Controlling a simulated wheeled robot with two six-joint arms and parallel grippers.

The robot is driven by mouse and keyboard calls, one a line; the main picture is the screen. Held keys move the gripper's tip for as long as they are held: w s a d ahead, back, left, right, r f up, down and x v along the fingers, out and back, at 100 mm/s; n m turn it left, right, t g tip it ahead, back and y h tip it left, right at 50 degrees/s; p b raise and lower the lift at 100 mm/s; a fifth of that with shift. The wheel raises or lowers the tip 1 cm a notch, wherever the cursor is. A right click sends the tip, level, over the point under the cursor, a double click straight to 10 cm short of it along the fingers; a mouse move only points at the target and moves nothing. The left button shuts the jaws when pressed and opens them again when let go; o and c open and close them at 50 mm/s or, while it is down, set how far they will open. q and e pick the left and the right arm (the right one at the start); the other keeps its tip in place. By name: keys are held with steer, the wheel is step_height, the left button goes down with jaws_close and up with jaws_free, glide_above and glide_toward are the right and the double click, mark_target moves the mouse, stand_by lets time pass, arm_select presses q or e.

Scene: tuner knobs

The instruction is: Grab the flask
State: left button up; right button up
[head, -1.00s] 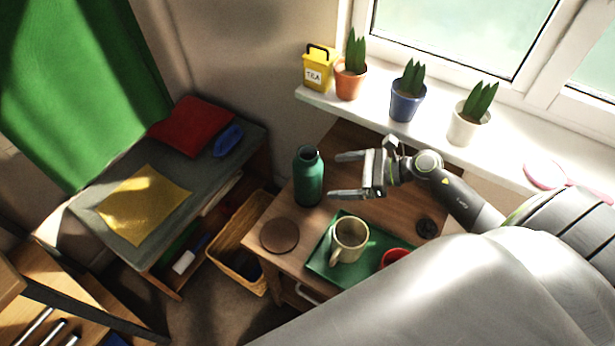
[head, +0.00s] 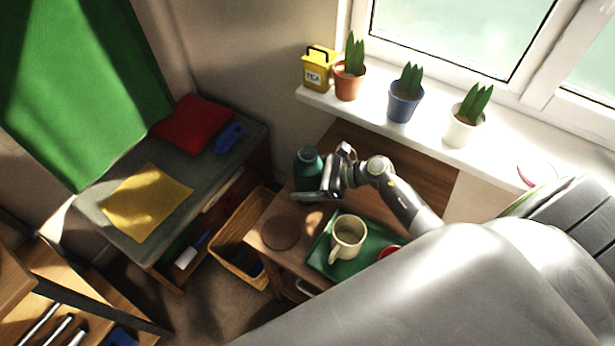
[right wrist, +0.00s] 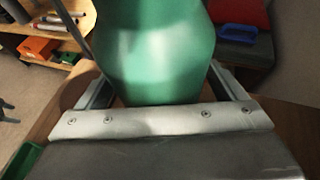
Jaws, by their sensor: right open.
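The green flask (head: 307,165) stands upright on the small wooden table at its back left. It fills the middle of the right wrist view (right wrist: 155,50), close in front of the gripper's palm. My right gripper (head: 312,190) is open at the flask, with a finger across its lower front in the head view. In the right wrist view the fingers lie to either side of the flask; whether they touch it I cannot tell. The flask's lower part is hidden by the gripper. My left gripper is not in view.
A green tray (head: 318,262) with a beige mug (head: 347,238) and a partly hidden red item is in front of the gripper. A round brown coaster (head: 280,233) lies to the left. The window sill (head: 437,143) with potted plants runs behind. A basket (head: 232,262) stands left of the table.

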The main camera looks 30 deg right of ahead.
steer(key=shift+c, duration=0.2)
steer(key=c, duration=1.4)
steer(key=shift+c, duration=0.3)
steer(key=shift+r, duration=0.25)
